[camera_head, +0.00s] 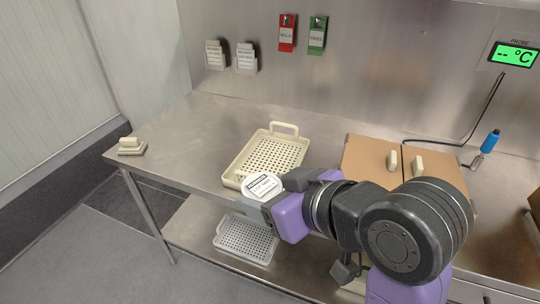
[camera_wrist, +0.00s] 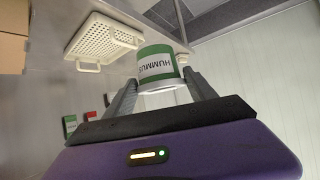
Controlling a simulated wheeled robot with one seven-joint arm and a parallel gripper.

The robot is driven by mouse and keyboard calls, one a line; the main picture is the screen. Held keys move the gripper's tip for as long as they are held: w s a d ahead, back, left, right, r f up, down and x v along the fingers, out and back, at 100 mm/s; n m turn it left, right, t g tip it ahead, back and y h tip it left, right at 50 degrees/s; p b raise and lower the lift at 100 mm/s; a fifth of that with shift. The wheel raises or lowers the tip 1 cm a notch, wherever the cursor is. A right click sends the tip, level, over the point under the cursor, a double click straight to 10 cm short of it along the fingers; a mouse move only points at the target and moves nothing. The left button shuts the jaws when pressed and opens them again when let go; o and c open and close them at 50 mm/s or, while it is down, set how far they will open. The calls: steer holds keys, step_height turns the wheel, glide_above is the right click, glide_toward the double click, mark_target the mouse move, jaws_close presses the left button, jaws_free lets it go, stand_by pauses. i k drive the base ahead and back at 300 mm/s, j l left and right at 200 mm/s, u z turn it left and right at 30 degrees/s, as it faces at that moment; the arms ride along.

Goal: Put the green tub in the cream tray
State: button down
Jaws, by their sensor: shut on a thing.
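My gripper (camera_wrist: 158,85) is shut on the green tub (camera_wrist: 156,62), which has a green band, a white label reading HUMMUS and a white end. In the head view the tub's white lid (camera_head: 262,186) with a printed label faces up, at the near end of the cream tray. The cream tray (camera_head: 232,172) is a perforated, shallow tray with raised handles, lying on the steel table. It also shows in the wrist view (camera_wrist: 78,44), beside the tub. The tub hides part of the tray's near edge. I cannot tell how high the tub is above the table.
A brown two-flap box (camera_head: 362,154) with cream handles stands right of the tray. A grey perforated tray (camera_head: 245,240) lies on the lower shelf. A cream block (camera_head: 131,147) sits at the table's left corner. A cable and blue-handled probe (camera_head: 490,142) lie at right.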

mark_target(269, 163)
steer(key=i, duration=1.2)
